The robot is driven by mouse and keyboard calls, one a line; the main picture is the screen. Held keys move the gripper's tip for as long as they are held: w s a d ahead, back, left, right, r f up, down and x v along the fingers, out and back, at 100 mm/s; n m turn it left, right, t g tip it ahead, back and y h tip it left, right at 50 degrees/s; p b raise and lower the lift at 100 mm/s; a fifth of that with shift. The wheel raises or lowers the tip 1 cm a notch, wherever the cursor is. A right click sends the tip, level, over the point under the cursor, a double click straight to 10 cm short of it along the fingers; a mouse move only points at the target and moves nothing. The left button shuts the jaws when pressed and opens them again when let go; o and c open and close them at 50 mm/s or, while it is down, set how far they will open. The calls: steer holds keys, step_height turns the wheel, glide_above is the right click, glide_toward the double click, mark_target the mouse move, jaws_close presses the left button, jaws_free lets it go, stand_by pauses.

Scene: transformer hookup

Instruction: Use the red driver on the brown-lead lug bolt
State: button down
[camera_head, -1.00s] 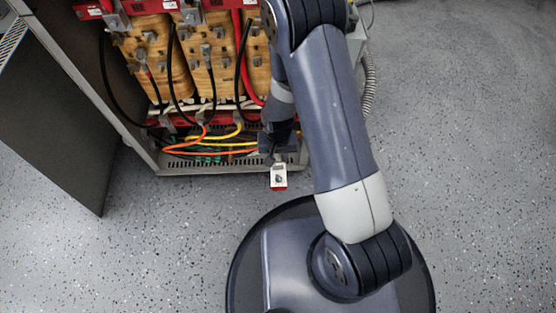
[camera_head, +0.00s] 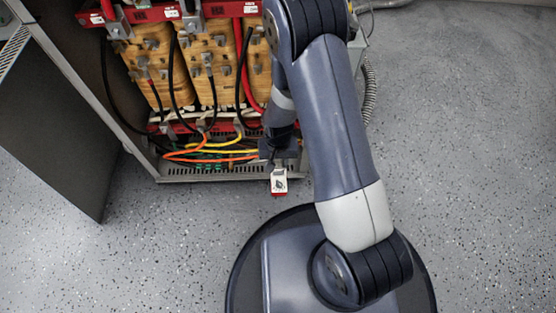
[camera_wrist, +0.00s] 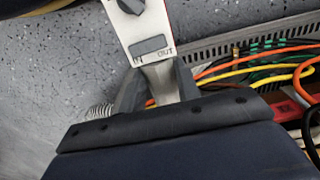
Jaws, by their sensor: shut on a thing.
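My gripper (camera_head: 280,150) is shut on a driver with a pale body and a red end (camera_head: 279,182), held in front of the cabinet's lower right edge. In the wrist view my gripper's fingers (camera_wrist: 158,88) close on the driver's pale body (camera_wrist: 148,30), which is marked IN and OUT and has a dark knob. The driver's tip cannot be made out. An orange lead (camera_head: 180,158) runs low in the cabinet, left of my gripper; it also shows in the wrist view (camera_wrist: 228,66).
The open cabinet (camera_head: 165,178) holds tan transformer coils (camera_head: 148,75) with black leads. A yellow lead (camera_head: 222,149) and green wires lie near its floor. A dark door panel (camera_head: 55,140) stands open at the left. The speckled floor (camera_head: 470,180) is clear at the right.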

steer(key=shift+w, duration=1.2)
stand_by(2.0)
steer(key=shift+s, duration=0.1)
stand_by(1.0)
steer(key=shift+s+a+b, duration=0.1)
steer(key=shift+s+b, duration=0.3)
steer(key=shift+s, duration=1.9)
